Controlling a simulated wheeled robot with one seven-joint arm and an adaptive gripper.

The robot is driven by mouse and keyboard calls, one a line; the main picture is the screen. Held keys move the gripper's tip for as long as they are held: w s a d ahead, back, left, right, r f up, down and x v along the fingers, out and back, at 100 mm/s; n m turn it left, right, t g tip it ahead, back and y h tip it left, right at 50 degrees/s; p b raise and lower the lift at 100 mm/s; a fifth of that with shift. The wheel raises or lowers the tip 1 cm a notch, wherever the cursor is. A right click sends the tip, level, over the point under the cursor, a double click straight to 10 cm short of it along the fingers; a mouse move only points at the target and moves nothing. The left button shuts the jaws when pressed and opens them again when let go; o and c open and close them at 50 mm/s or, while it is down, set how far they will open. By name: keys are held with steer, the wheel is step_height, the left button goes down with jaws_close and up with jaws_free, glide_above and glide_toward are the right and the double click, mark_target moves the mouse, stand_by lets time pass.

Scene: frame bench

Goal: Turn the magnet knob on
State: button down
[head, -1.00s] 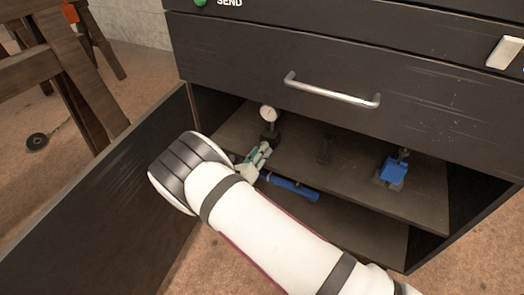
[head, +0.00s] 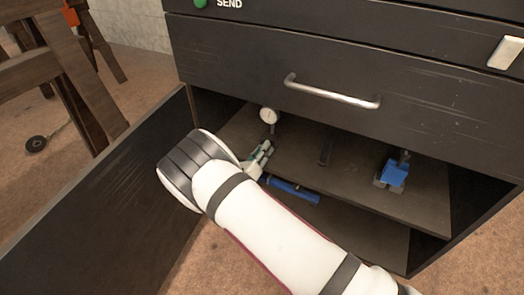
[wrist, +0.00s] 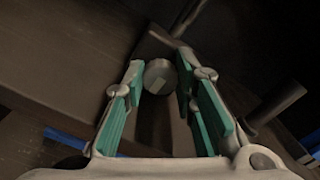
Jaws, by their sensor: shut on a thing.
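A grey round knob (wrist: 159,77) with a flat mark on its face sits between my gripper's fingertips in the wrist view. My gripper (wrist: 159,67) is shut on it, one green-padded finger on each side. In the head view my gripper (head: 261,154) reaches into the open cabinet at the shelf's left part. A dial gauge (head: 268,115) with a white face stands just behind it on a dark stand. The knob cannot be made out in the head view, and the stand's base is mostly hidden there.
The cabinet shelf (head: 400,205) also holds a blue device (head: 392,174) at right and a dark upright piece (head: 326,151) mid-shelf. A blue bar (head: 292,191) lies near my gripper. The open door (head: 90,215) is left; a drawer with a metal handle (head: 330,92) is above.

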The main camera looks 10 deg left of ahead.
steer(key=m, duration=0.3)
steer(key=shift+m, duration=2.1)
steer(key=c, duration=1.6)
jaws_free()
steer(key=shift+o, duration=0.2)
steer(key=v, duration=1.2)
